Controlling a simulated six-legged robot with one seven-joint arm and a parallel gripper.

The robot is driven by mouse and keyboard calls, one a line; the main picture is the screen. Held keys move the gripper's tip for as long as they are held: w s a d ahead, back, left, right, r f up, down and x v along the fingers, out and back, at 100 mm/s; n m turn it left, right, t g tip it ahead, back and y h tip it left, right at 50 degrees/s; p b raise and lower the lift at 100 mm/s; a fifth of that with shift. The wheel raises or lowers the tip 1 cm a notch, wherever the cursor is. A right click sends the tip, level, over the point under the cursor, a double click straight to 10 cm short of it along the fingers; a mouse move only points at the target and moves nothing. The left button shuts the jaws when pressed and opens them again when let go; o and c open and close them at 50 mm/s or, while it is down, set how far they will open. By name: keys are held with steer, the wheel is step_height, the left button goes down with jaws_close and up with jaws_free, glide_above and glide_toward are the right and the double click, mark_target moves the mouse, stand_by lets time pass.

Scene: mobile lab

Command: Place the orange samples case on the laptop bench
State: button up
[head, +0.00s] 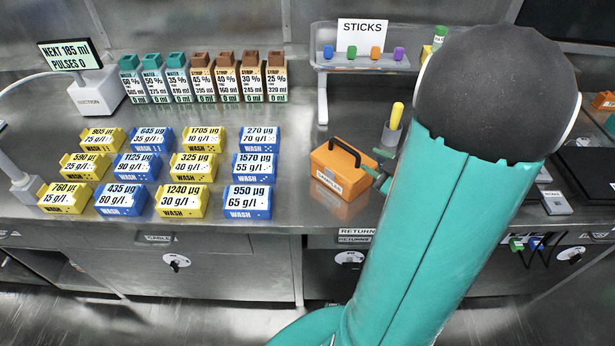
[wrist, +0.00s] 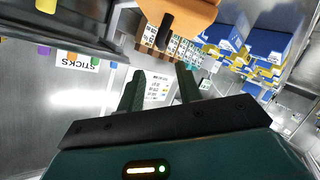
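The orange samples case (head: 340,172) stands on the steel bench in the head view, with a dark handle on top and a label on its front. Its orange body (wrist: 185,10) and dark handle also show at the top of the wrist view. My gripper (head: 379,163) is just right of the case in the head view, partly hidden by my arm. In the wrist view, my gripper (wrist: 160,82) has its two fingers apart with nothing between them. I cannot tell whether a finger touches the case. The laptop bench cannot be made out for certain.
Several yellow and blue wash boxes (head: 193,167) stand in rows to the left, with bottles (head: 201,80) behind. A sticks rack (head: 360,60) is behind the case. A cup with a yellow-handled tool (head: 396,116) stands close behind it. A dark flat object (head: 585,172) lies at the right.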

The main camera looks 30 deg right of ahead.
steer(key=w+a+r+m+g+h, duration=0.35)
steer(key=w+a+r, duration=0.35)
steer(key=r, duration=0.3)
steer(key=s+a+r+m+g+y, duration=0.1)
steer(key=s+a, duration=0.5)
steer(key=a, duration=0.6)
steer(key=s+a+r+m+g+y, duration=0.2)
steer(key=s+a, duration=0.4)
steer(key=a, duration=0.6)
steer(key=shift+s+r+g+y, duration=0.15)
steer(key=shift+g+y, duration=0.5)
steer(key=shift+g, duration=0.4)
steer(key=shift+d, duration=0.2)
